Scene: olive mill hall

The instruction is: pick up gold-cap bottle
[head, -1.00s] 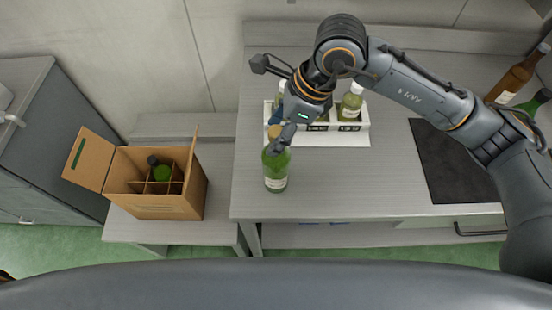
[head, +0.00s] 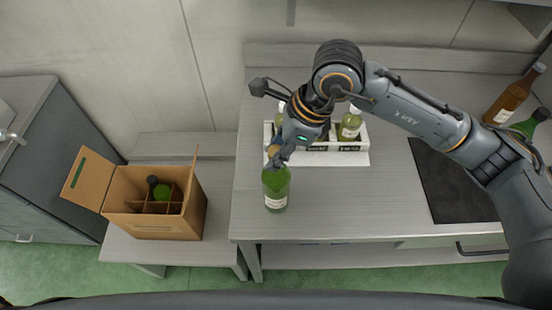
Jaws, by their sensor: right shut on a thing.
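The gold-cap bottle (head: 276,190) is green with a pale label and stands upright near the front left of the grey worktop (head: 330,210). My right gripper (head: 275,158) is at its top, shut on the neck just below the cap. The fingers partly hide the cap and neck. I cannot tell any gap between the bottle's base and the worktop. My left gripper is not in view.
A white rack (head: 345,158) with green bottles stands behind my gripper. An open cardboard box (head: 155,228) with dividers and a dark-capped bottle (head: 160,190) sits on a lower bench at left. A dark mat (head: 450,185) and more bottles (head: 512,95) are at right.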

